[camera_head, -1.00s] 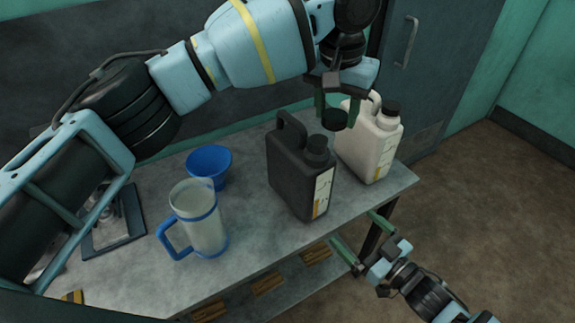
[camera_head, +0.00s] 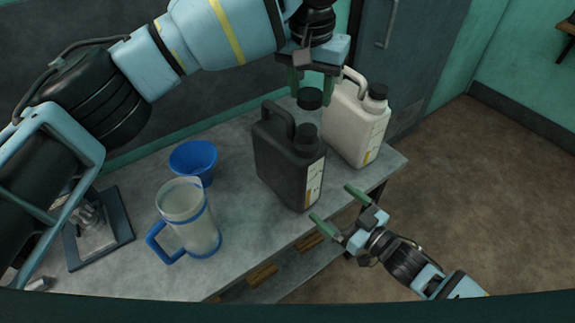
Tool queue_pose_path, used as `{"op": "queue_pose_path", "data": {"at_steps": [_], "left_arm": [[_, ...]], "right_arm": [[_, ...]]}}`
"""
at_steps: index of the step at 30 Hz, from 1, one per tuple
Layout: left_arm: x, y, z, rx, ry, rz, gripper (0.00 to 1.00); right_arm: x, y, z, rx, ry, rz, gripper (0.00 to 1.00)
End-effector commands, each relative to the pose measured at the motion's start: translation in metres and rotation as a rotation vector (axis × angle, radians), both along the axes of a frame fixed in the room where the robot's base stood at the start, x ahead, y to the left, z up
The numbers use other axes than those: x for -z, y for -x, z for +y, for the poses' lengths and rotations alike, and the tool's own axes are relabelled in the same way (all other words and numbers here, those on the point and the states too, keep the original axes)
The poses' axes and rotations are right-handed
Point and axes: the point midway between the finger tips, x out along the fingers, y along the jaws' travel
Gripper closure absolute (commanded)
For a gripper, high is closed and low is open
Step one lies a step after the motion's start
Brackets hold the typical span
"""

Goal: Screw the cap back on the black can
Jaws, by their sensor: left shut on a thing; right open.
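The black can (camera_head: 278,165) stands upright on the workbench, with its handle at the upper left and its dark neck (camera_head: 306,134) at the top right. My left gripper (camera_head: 310,90) is shut on a black cap (camera_head: 310,99). It holds the cap above the neck, with a visible gap between them. My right gripper (camera_head: 336,205) is open and empty, in front of the bench's front edge and to the lower right of the black can.
A white can (camera_head: 352,125) with a black cap stands behind and right of the black can. A blue funnel (camera_head: 193,160), a clear jug (camera_head: 190,225) with blue trim and a metal-framed device (camera_head: 100,240) are on the left of the workbench (camera_head: 240,225).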

Motion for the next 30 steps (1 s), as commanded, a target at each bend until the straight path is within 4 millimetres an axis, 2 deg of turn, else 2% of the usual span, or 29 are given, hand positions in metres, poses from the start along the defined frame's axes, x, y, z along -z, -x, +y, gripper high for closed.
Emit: {"op": "queue_pose_path", "data": {"at_steps": [12,18,30], "left_arm": [[0.000,0.000,0.000,0.000,0.000,0.000,0.74],[0.000,0.000,0.000,0.000,0.000,0.000,0.74],[0.000,0.000,0.000,0.000,0.000,0.000,0.74]], "right_arm": [[-0.001,-0.052,0.047,-0.001,-0.001,-0.003,0.00],[-0.001,-0.071,0.064,-0.001,-0.001,-0.002,0.00],[-0.001,-0.080,0.072,-0.001,0.000,-0.001,0.00]]}}
